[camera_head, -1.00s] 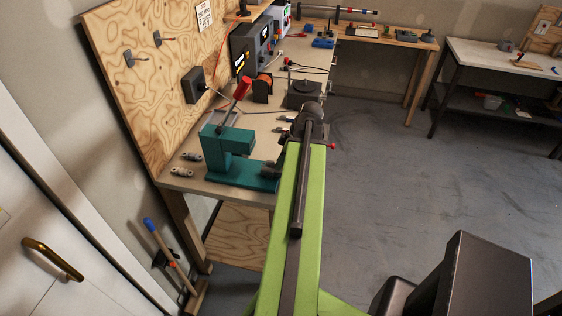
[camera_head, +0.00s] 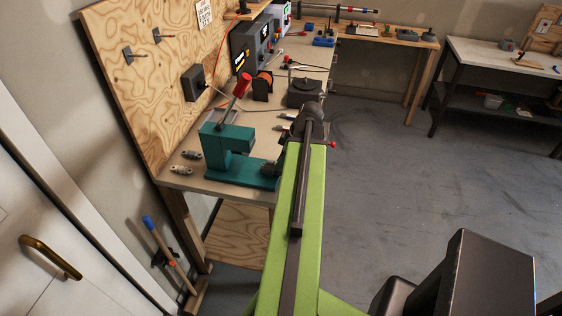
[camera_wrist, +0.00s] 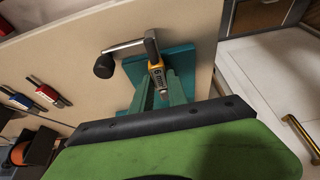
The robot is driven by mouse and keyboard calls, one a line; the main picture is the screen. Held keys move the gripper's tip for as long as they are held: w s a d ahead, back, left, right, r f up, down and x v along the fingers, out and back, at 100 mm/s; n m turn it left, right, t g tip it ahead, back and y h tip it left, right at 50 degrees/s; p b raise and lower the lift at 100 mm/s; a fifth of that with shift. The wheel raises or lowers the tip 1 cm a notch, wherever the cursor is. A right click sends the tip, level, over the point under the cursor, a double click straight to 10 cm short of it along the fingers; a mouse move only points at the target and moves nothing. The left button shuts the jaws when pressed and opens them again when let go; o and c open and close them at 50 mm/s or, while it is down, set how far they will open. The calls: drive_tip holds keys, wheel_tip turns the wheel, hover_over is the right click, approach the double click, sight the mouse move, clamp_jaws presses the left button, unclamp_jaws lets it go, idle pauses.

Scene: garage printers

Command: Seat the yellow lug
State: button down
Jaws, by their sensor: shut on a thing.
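The yellow lug (camera_wrist: 157,76) shows in the wrist view with dark markings on its side and a pale metal end toward me. My gripper (camera_wrist: 159,88) is shut on it, with one green finger on each side. A teal press (camera_wrist: 186,58) lies directly behind the lug, and a grey metal lever with a black knob (camera_wrist: 104,67) is beside it. In the head view the teal press (camera_head: 226,150) stands at the bench's near end, and my gripper (camera_head: 268,168) is low beside its base. The lug is hidden there. I cannot tell whether the lug touches the press.
Red (camera_wrist: 38,82) and blue (camera_wrist: 19,100) pieces lie on the bench left in the wrist view. Open floor (camera_head: 410,190) is to the right.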

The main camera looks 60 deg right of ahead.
drive_tip(key=shift+f+b, duration=0.4)
drive_tip(key=shift+f, duration=0.1)
drive_tip(key=c, duration=1.2)
unclamp_jaws()
drive_tip(key=shift+c, duration=0.2)
drive_tip(key=shift+r, duration=0.1)
drive_tip(key=p+v, duration=1.6)
drive_tip(key=v, duration=0.1)
drive_tip(key=shift+r, duration=0.25)
drive_tip(key=shift+f, duration=0.1)
